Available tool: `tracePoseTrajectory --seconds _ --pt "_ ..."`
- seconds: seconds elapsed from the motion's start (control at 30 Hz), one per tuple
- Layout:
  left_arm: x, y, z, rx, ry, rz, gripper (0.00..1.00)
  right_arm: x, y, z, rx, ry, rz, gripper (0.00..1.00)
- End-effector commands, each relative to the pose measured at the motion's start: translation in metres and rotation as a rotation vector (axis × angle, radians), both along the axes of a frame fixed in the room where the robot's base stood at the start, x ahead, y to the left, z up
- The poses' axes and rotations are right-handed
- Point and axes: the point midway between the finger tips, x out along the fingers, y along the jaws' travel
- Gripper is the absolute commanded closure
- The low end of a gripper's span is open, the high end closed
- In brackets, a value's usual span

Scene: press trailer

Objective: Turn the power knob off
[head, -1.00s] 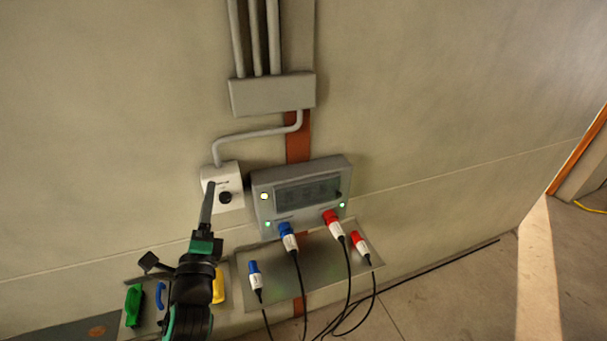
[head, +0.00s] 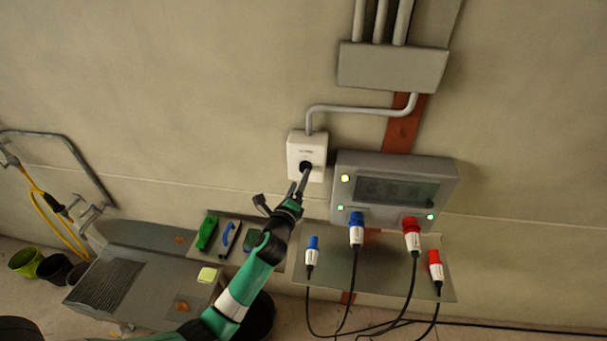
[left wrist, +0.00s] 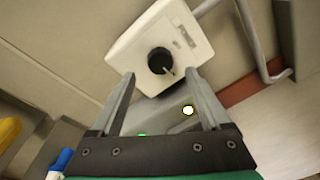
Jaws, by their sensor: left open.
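The power knob (head: 306,166) is a round black knob on a white switch box (head: 305,143) on the wall. In the left wrist view the knob (left wrist: 160,61) has a pale pointer mark toward its lower right. My left gripper (head: 303,175) reaches up to the box from below, its tips close to the knob in the head view. In the left wrist view the left gripper (left wrist: 159,76) is open and empty, with the knob centred between and slightly beyond its fingertips. I cannot tell whether the fingers touch the box. My right gripper is not in view.
A grey panel (head: 432,168) with lit lamps and plugged blue and red connectors is right of the box. A shelf (head: 330,272) with cables is below it. Brushes (head: 207,232) and a grey bench (head: 150,290) are at lower left. A conduit (head: 360,109) rises from the box.

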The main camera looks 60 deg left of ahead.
Motion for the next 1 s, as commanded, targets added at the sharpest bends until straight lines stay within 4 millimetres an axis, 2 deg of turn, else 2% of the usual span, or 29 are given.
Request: tracePoseTrajectory --seconds 0.1,0.23,0.57,0.67,1.0 --pt "0.017 0.018 -0.002 -0.001 -0.002 0.001 0.2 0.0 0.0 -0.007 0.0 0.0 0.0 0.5" --pt "0.029 0.03 -0.002 0.0 0.0 0.001 0.2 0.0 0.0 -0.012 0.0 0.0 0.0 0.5" --pt "0.033 0.035 0.0 -0.001 -0.001 0.0 0.2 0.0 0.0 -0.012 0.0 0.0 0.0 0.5" --pt "0.033 0.035 0.0 -0.001 -0.001 0.0 0.34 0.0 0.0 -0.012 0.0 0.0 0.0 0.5" --pt "0.033 0.034 0.0 -0.001 -0.001 0.0 0.95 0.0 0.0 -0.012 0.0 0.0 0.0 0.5"
